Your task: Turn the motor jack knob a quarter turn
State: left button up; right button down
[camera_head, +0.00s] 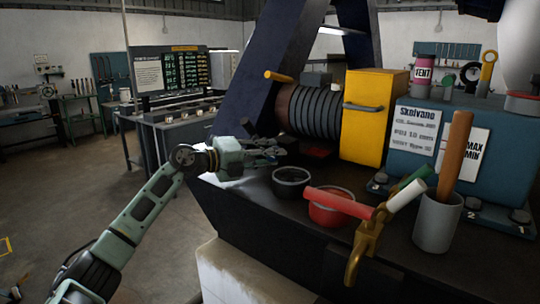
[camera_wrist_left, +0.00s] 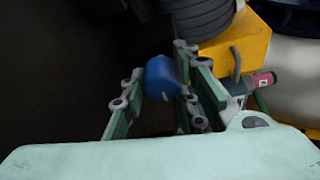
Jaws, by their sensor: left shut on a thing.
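The motor (camera_head: 312,110) is a dark ribbed cylinder beside a yellow box in the head view; its ribs also show at the top of the left wrist view (camera_wrist_left: 200,16). A blue knob (camera_wrist_left: 160,76) sits between the fingers of my left gripper (camera_wrist_left: 163,88) in the left wrist view. The gripper is shut on it, with a finger on each side. In the head view my left gripper (camera_head: 281,148) is low in front of the motor, above the bench's left end. I cannot make out the knob there. My right gripper is not in view.
The yellow box (camera_head: 372,112) stands right of the motor. Open floor lies left.

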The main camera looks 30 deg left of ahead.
pick_arm(q)
jog(key=shift+d+f, duration=0.15)
jog(key=shift+f, duration=0.4)
jog(key=o, duration=1)
jog(key=shift+o, duration=0.2)
jog(key=shift+s+r, duration=0.1)
jog(key=shift+r, duration=0.05)
jog(key=shift+r, duration=0.15)
jog(key=v, duration=0.9)
jog(key=shift+v, duration=1.55)
